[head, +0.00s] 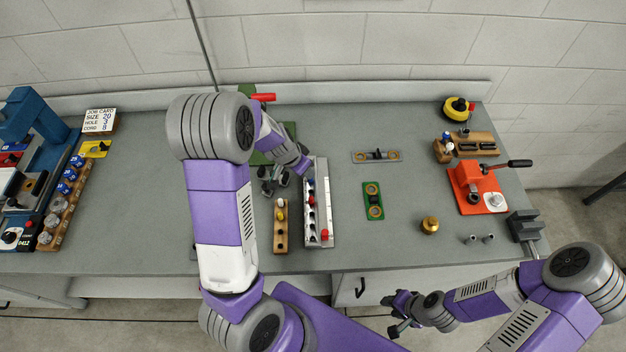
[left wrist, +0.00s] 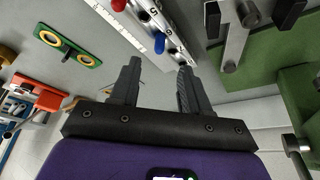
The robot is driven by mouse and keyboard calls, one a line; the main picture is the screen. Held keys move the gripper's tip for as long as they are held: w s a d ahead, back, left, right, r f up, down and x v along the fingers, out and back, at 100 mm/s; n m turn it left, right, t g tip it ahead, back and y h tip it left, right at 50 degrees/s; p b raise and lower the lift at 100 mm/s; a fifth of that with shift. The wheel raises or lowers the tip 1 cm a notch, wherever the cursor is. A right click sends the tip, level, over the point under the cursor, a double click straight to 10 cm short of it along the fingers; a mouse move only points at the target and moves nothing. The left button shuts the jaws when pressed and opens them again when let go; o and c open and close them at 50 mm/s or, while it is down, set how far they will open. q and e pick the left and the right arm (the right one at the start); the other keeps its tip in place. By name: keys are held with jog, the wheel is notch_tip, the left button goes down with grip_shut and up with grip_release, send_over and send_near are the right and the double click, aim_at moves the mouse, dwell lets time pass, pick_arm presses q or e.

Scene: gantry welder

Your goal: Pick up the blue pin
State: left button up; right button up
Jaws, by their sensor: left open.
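In the head view the left gripper (head: 272,182) is just left of the rack, partly hidden by my arm. My right gripper (head: 391,316) is open and empty before the table's front edge.
A wooden block with pins (head: 281,236) stands left of the rack. A green plate with rings (head: 373,201) and a brass knob (head: 430,225) lie to the right. A green fixture (head: 262,158) stands behind the left gripper. A red press (head: 478,187) is further right.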

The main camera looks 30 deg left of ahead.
pick_arm(q)
jog(key=shift+w+f, duration=0.1)
jog(key=shift+f, duration=0.75)
jog(key=b+x, duration=0.1)
jog(key=x, duration=0.4)
jog(key=shift+w+d+f, duration=0.1)
jog(key=shift+w+d, duration=0.05)
jog(key=shift+w, duration=0.15)
grip_shut()
